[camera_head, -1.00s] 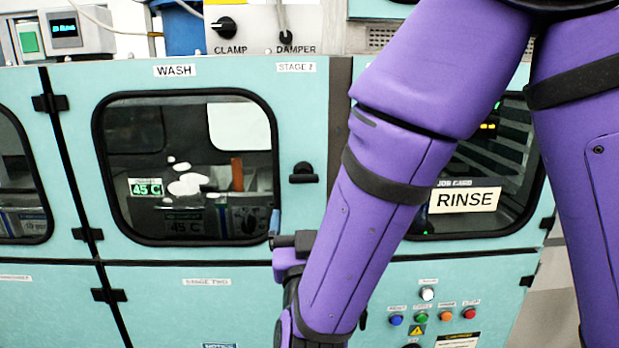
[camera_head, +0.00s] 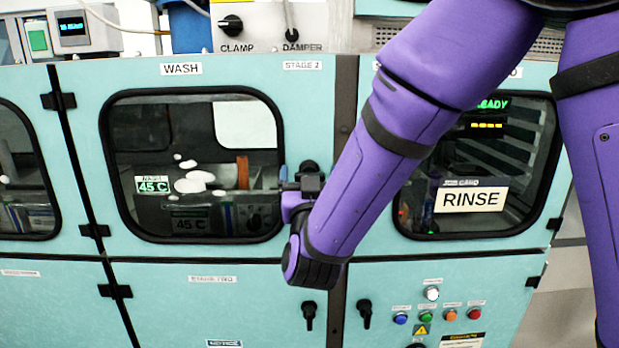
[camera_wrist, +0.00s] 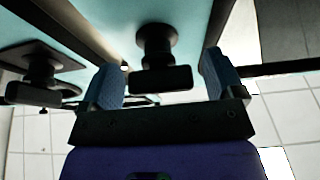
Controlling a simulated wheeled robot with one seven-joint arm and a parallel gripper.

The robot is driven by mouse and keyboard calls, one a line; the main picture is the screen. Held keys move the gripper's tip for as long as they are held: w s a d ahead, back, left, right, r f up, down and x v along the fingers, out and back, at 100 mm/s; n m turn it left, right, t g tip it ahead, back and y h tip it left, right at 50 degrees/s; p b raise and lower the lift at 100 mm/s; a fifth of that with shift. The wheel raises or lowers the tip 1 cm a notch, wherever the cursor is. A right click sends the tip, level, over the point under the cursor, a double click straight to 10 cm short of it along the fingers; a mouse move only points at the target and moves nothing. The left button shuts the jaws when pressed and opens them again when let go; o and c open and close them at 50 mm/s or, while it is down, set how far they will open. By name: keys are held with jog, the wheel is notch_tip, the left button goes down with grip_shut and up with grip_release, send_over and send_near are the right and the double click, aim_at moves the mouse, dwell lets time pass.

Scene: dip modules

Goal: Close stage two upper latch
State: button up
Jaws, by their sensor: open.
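The stage two upper latch (camera_head: 309,167) is a black knob with a handle at the right edge of the teal WASH door (camera_head: 200,255). In the head view my gripper and wrist hide most of it. In the wrist view the latch (camera_wrist: 160,78) sits between my two blue fingers, its bar lying across the gap. My gripper (camera_wrist: 160,72) is open, one finger on each side of the latch. I see no clear contact. In the head view my gripper (camera_head: 292,180) is at the door's right edge; one blue fingertip shows.
Two black latches hang on the lower doors, one left (camera_head: 309,314) and one right (camera_head: 364,312) of the dark post. Another black latch (camera_wrist: 38,75) shows left in the wrist view. The RINSE door (camera_head: 470,225) and coloured buttons (camera_head: 437,317) are at the right.

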jog(key=c, duration=0.9)
jog(key=shift+m, duration=0.4)
jog(key=m+h, duration=0.1)
jog(key=m, duration=0.1)
jog(key=m+h, duration=0.2)
jog(key=m, duration=0.1)
jog(key=shift+g, duration=0.3)
jog(key=m+h, duration=0.1)
jog(key=m, duration=0.2)
jog(key=m+g+h, duration=0.1)
jog(key=m, duration=0.2)
jog(key=shift+m+g+h, duration=0.3)
jog(key=shift+h, duration=0.1)
jog(key=m+g, duration=0.1)
jog(key=m, duration=0.1)
jog(key=m+g+h, duration=0.1)
jog(key=m, duration=0.2)
jog(key=m+g, duration=0.1)
jog(key=m, duration=0.3)
jog(key=shift+m+g, duration=0.4)
